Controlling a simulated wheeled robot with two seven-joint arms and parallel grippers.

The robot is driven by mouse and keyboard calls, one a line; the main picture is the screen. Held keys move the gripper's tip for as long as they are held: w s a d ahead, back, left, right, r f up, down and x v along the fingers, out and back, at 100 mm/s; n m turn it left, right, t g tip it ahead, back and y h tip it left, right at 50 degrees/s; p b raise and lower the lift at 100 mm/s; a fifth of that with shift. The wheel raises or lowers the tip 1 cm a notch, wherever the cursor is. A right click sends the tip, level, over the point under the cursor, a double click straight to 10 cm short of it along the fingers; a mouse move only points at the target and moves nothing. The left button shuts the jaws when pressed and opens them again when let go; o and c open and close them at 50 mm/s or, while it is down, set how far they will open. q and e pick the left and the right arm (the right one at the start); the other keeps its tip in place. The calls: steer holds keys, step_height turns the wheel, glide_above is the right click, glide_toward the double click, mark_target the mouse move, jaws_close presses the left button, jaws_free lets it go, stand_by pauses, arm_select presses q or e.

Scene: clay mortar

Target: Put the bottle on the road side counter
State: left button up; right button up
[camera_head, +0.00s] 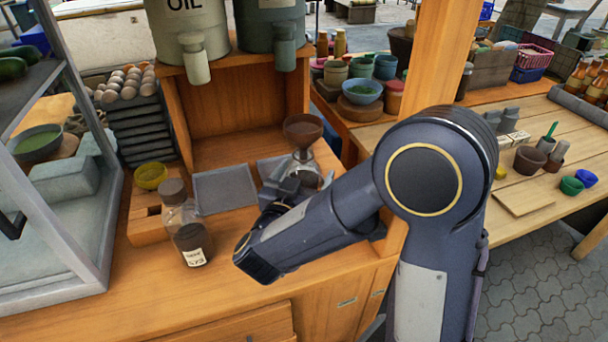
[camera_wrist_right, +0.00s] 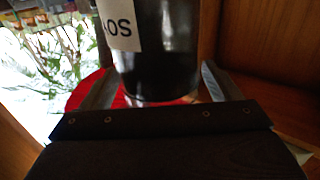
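A clear bottle (camera_head: 190,236) with dark contents, a dark cap and a white label stands upright on the wooden counter (camera_head: 120,306), left of my right arm. Farther back, a brown funnel (camera_head: 303,128) sits above a glass vessel, partly hidden by my right gripper (camera_head: 291,186). In the right wrist view a dark bottle (camera_wrist_right: 155,45) with a white label is between the two fingers of the right gripper (camera_wrist_right: 160,75). The fingers lie close along both its sides; firm contact is unclear. My left gripper is not in view.
A glass case (camera_head: 70,190) stands at the left and a yellow bowl (camera_head: 150,176) behind the labelled bottle. At right, a wooden table (camera_head: 520,200) holds pots, bowls and a board. A wooden post separates the sides.

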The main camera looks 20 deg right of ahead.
steer(key=shift+r, duration=0.15)
steer(key=shift+s+a, duration=0.15)
steer(key=shift+a, duration=0.05)
steer(key=v, duration=1.1)
steer(key=shift+s, duration=0.25)
steer(key=shift+a, duration=0.2)
